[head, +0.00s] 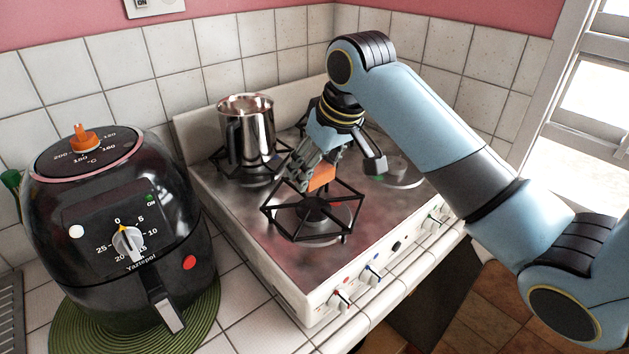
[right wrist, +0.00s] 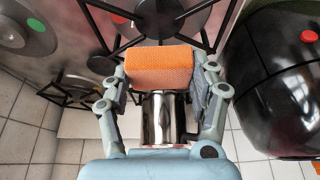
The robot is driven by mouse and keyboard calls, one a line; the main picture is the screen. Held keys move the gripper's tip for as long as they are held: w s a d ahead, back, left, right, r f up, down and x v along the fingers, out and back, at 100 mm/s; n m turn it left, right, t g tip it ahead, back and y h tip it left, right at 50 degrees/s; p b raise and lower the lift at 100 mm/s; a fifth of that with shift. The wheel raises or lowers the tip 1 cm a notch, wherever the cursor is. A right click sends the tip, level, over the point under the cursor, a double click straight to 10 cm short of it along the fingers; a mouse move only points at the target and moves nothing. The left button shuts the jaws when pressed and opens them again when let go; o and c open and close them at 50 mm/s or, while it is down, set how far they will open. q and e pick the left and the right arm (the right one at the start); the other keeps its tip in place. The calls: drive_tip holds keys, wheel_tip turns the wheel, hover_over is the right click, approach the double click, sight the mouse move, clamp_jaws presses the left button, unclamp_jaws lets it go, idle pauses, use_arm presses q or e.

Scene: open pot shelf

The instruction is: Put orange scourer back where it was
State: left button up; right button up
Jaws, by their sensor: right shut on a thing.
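The orange scourer (head: 322,178) is a small rough block. It shows clearly in the right wrist view (right wrist: 160,69), between the two fingers of my right gripper (head: 314,172). The gripper is shut on the scourer and holds it over the stove, by the back of the front-left burner grate (head: 312,210). In the head view my fingers hide part of the scourer, and I cannot tell how high it is above the grate. My left gripper is in neither view.
A shiny metal pot (head: 247,130) stands on the back-left burner, left of my right gripper. A black air fryer (head: 110,215) with an orange top knob (head: 85,138) stands on a green round mat (head: 205,325) at left. The stove's front-right area (head: 390,205) is fairly open.

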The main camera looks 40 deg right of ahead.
sight(315, 186)
drive_tip(key=shift+w+a+f, duration=0.1)
drive_tip(key=shift+w+f, duration=0.05)
drive_tip(key=shift+f, duration=0.1)
wheel_tip(315, 186, down, 3)
drive_tip(key=shift+f+p, duration=0.2)
drive_tip(key=shift+p, duration=0.35)
drive_tip(key=shift+f, duration=0.2)
drive_tip(key=shift+f, duration=0.4)
drive_tip(key=o, duration=1)
drive_tip(key=b+v, duration=0.1)
drive_tip(key=v, duration=1.2)
drive_tip(key=shift+w+b, duration=0.1)
drive_tip(key=shift+b, duration=0.3)
